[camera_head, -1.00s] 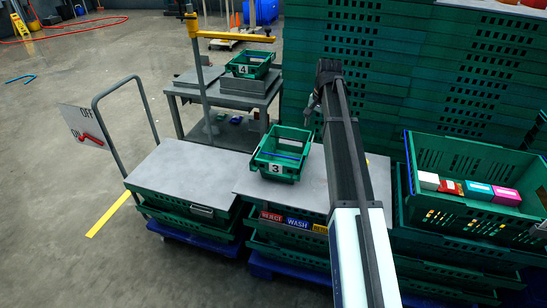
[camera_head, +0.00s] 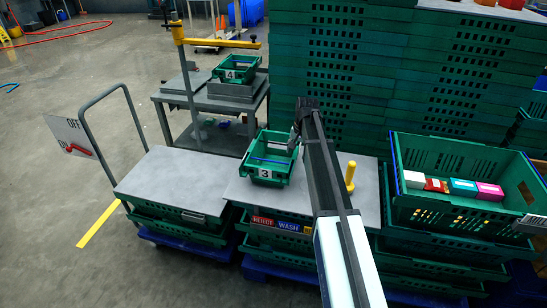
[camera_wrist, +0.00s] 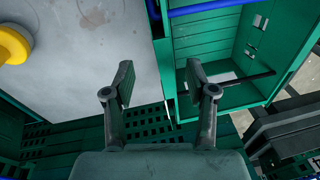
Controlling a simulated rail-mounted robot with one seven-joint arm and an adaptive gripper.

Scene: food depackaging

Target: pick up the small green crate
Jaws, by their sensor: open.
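A small green crate labelled 3 (camera_head: 266,174) sits on a grey tabletop (camera_head: 330,190). It also shows at the right of the wrist view (camera_wrist: 220,45), with its slatted floor and a blue bar. Another small green crate labelled 4 (camera_head: 232,76) sits on the stand behind. My gripper (camera_wrist: 160,82) is open and empty, near the right side of crate 3. In the wrist view, a crate wall runs between the fingers, one finger over the tabletop side and one over the crate's inside. I cannot tell how far the fingertips are above the rim.
A larger green crate (camera_head: 455,213) with several small boxes stands at the right. A yellow post (camera_head: 350,178) rises from the tabletop. Tall stacks of green crates (camera_head: 420,70) stand behind. An empty grey trolley top (camera_head: 170,180) lies at the left.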

